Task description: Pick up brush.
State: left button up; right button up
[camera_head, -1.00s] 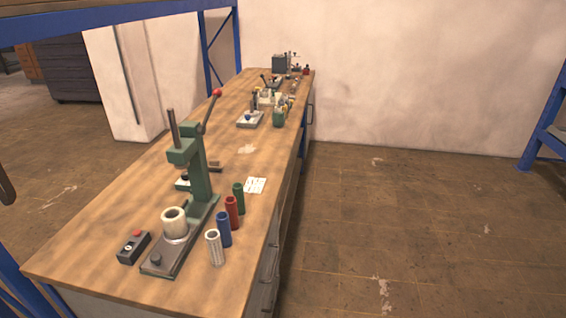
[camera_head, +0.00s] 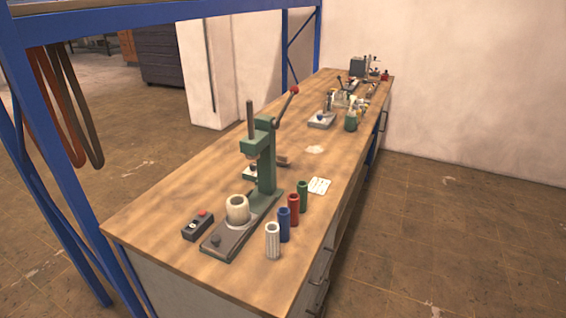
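I cannot make out a brush with certainty. Neither of my grippers shows in the head view.
The green lever press (camera_head: 265,160) stands on the bench with a cream ring (camera_head: 237,208) on its base. A button box (camera_head: 198,226), a white cylinder (camera_head: 272,241) and coloured cylinders (camera_head: 293,208) flank it. Blue rack posts (camera_head: 60,150) stand left. Floor at right is clear.

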aim_at(282, 161)
jog(key=u, duration=0.45)
jog(key=i+l+u, duration=0.15)
jog(key=l+u, duration=1.1)
jog(key=u, duration=0.15)
jog(key=l+u, duration=0.45)
